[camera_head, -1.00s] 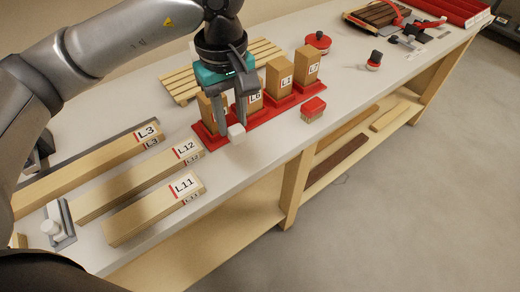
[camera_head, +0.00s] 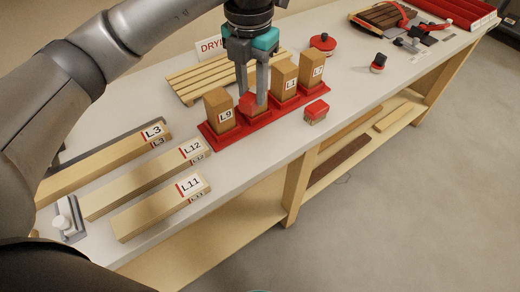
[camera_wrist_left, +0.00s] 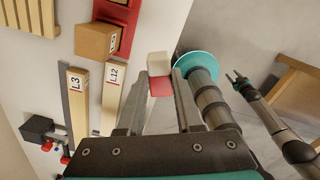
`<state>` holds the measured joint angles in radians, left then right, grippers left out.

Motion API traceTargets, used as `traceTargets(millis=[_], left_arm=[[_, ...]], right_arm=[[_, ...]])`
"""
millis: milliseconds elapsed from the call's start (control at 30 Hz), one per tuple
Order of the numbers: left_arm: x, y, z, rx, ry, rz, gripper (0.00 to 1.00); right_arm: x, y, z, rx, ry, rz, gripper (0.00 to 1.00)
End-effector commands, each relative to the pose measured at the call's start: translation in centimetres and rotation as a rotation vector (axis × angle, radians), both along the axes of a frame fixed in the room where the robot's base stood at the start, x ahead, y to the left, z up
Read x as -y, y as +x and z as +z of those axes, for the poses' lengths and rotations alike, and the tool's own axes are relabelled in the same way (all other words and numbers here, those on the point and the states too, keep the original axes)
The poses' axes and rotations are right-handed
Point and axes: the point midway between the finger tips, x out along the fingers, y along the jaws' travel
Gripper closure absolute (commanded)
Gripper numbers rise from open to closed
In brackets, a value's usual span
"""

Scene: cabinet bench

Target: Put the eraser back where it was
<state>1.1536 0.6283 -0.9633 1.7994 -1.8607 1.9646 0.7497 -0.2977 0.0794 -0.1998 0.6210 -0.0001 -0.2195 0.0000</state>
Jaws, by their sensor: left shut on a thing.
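My left gripper (camera_head: 252,100) is shut on the eraser (camera_wrist_left: 158,75), a small block with a white part and a red part. In the head view the eraser's red side (camera_head: 247,103) shows between the fingers. The gripper points down over the red stand (camera_head: 226,140), between the blocks L9 (camera_head: 219,110) and L1 (camera_head: 284,80). Block L6 is hidden behind the fingers, and I cannot tell whether the eraser touches anything. My right gripper (camera_wrist_left: 237,80) shows small in the left wrist view, its fingers apart and empty.
Block L7 (camera_head: 312,70) stands on the stand's far end. A red-topped brush (camera_head: 316,110) lies near the bench's front edge. Long boards L3 (camera_head: 110,165), L12 (camera_head: 145,178) and L11 (camera_head: 160,208) lie at left. A slatted wooden rack (camera_head: 200,80) is behind.

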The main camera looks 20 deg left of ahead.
Motion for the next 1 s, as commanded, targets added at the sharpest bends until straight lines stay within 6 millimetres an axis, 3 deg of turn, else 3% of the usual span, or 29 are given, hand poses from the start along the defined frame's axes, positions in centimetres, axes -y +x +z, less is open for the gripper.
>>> traceTargets(millis=[400,700,867,1000], left_arm=[[0.6,1.7,1.5,-0.012,-0.013,0.829,1.0],[0.8,2.3,1.8,-0.016,-0.014,1.14,1.0],[0.9,2.2,-0.2,-0.021,-0.01,1.168,1.0],[0.8,2.1,-3.9,-0.023,-0.009,1.167,1.0]], right_arm=[[-0.1,-0.2,1.0,-0.003,0.0,-0.001,0.5],[-0.1,-0.3,1.2,-0.004,0.0,0.0,0.5],[0.0,-0.3,0.9,-0.004,0.0,0.0,0.5],[-0.1,-0.3,0.6,-0.005,0.0,0.0,0.5]])
